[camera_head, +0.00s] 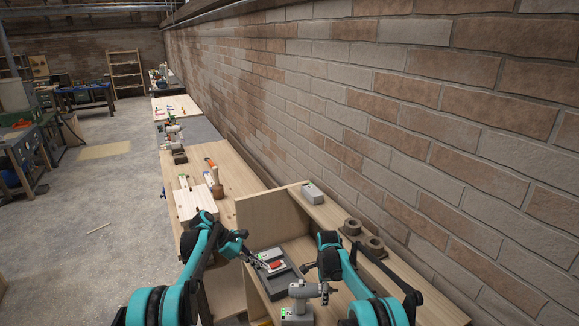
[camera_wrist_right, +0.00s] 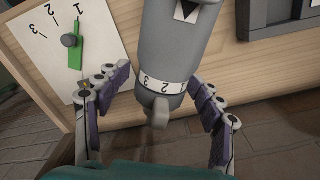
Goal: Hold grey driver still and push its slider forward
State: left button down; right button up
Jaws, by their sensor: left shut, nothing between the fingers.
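The grey driver (camera_head: 299,291) stands at the near edge of the wooden workbench in the head view. My left gripper (camera_head: 258,263) is shut and empty over the dark tray, left of and beyond the driver. I cannot make out the slider for certain.
A dark tray (camera_head: 289,283) holds a red piece (camera_head: 276,264). In the right wrist view a white card (camera_wrist_right: 48,32) numbered 1 to 3 carries a green pointer (camera_wrist_right: 76,48). A wooden upright panel (camera_head: 262,220) stands left; the brick wall bounds the right.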

jog(key=shift+r, duration=0.1)
